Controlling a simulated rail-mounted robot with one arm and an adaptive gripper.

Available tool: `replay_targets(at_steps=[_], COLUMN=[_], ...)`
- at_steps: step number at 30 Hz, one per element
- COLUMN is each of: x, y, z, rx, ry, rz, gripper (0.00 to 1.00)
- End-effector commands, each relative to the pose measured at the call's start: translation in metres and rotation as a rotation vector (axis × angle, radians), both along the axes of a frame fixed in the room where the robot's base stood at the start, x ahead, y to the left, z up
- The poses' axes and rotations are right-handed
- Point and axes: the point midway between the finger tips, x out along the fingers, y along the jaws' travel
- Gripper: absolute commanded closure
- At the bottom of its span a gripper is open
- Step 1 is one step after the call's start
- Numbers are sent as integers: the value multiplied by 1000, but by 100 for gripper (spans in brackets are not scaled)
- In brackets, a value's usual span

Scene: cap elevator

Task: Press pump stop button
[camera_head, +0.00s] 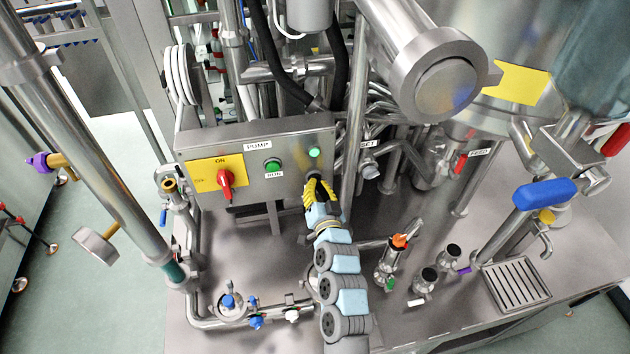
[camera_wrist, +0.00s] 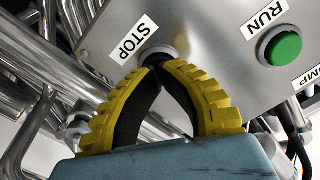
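The steel pump control box (camera_head: 255,141) carries a PUMP label on its front. In the wrist view, the STOP label (camera_wrist: 134,40) sits beside the stop button (camera_wrist: 156,49), which shows only as a rim behind my fingertips; its face is hidden. My gripper (camera_head: 316,184) has yellow ribbed fingers whose tips come together at the stop button in the wrist view (camera_wrist: 158,65). It is shut with nothing visible between the tips. I cannot tell whether the tips touch the button. The green RUN button (camera_wrist: 284,48) is to the right of STOP in the wrist view.
A red rotary switch (camera_head: 226,180) on a yellow plate is at the box's left, and a small green light (camera_head: 314,152) is above my gripper. A vertical steel pipe (camera_head: 354,120) stands close on the right. Bottles (camera_head: 387,262) and valves crowd the steel table.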

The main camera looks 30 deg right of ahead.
Motion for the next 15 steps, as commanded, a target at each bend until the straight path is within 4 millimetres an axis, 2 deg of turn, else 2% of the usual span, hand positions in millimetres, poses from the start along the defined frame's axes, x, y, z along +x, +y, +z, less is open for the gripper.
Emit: replay_targets(at_steps=[15], x=[4], y=[-1], z=[0], rx=[0], ry=[0], rz=[0], gripper=[100])
